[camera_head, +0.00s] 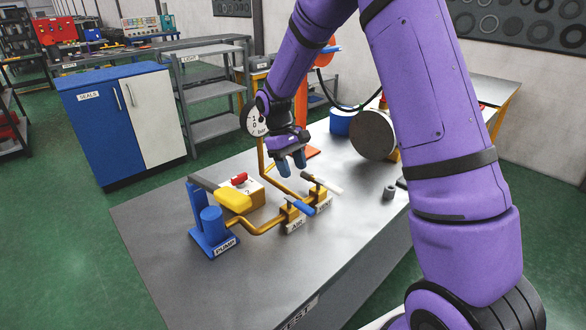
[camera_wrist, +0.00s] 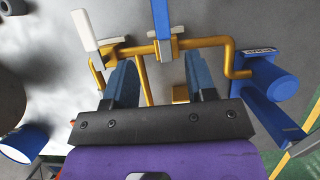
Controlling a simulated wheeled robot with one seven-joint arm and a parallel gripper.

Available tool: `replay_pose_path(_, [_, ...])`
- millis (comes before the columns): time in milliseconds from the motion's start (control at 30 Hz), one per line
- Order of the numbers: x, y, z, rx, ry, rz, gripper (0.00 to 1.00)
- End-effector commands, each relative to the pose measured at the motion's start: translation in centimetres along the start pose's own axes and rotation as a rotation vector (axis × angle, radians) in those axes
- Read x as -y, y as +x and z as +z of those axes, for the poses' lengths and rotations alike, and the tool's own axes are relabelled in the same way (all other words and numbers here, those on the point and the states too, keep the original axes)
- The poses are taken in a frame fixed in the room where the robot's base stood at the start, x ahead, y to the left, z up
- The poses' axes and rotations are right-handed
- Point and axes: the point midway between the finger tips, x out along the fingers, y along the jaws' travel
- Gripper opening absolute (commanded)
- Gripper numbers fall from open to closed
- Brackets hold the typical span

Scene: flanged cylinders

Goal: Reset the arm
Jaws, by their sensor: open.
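My purple arm reaches over the grey metal table from the upper right in the head view. My gripper (camera_head: 291,163) hangs above the table, over the back part of the brass pipework (camera_head: 267,228). In the wrist view my gripper (camera_wrist: 160,85) shows two blue-grey fingers set wide apart with nothing between them. It is open and empty. Beyond the fingers, the brass pipe (camera_wrist: 200,42) crosses the picture. The fingertips appear apart from the pipe, though the exact gap is hard to tell.
Valves have blue (camera_head: 300,206) and white (camera_head: 322,184) levers. A round gauge (camera_head: 256,120) stands behind my gripper. A grey cylinder (camera_head: 373,134) and small flanged part (camera_head: 389,191) are at right. The front table is clear.

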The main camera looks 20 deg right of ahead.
Motion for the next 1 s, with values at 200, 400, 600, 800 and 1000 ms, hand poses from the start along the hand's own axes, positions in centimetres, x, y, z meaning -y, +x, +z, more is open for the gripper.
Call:
replay_pose_path(200, [0.0,0.0,0.0,0.0,0.0,0.0,0.51])
replay_pose_path(400, [0.2,-1.4,1.3,-0.03,0.014,0.006,0.51])
replay_pose_path(600, [0.9,-5.6,5.7,-0.132,0.061,0.023,0.51])
replay_pose_path(800, [2.0,-9.1,11.0,-0.244,0.113,0.035,0.51])
replay_pose_path(1000, [3.2,-11.6,16.4,-0.359,0.163,0.043,0.51])
